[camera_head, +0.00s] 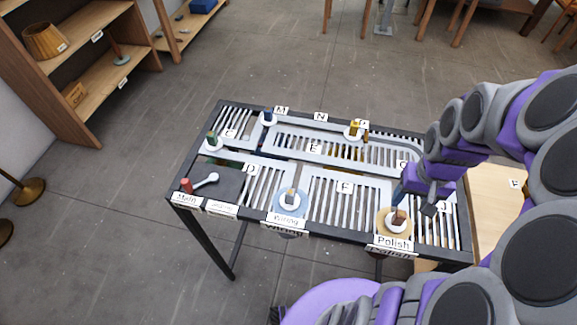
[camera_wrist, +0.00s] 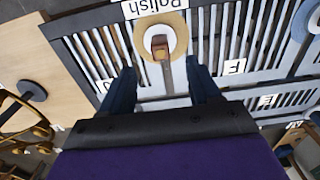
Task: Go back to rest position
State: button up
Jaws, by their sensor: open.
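My gripper (camera_head: 414,202) is over the right front part of the slatted table, beside the station labelled Polish. It is open, and its two dark fingers stand apart in the wrist view (camera_wrist: 160,80). A brown block (camera_head: 398,217) stands on a round tan and white base at the Polish station. The same block shows in the wrist view (camera_wrist: 160,46), just beyond the fingertips, with nothing seen gripped. My arm reaches in from the right of the head view and hides part of the table's right side.
A wooden shelf (camera_head: 100,85) stands at the upper left. Open floor (camera_head: 120,260) lies left of the table.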

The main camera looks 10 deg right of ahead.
notch_tip(320, 180, up, 8)
jog(key=shift+r+p, duration=0.2)
jog(key=shift+p, duration=0.15)
jog(key=shift+w+a, duration=0.1)
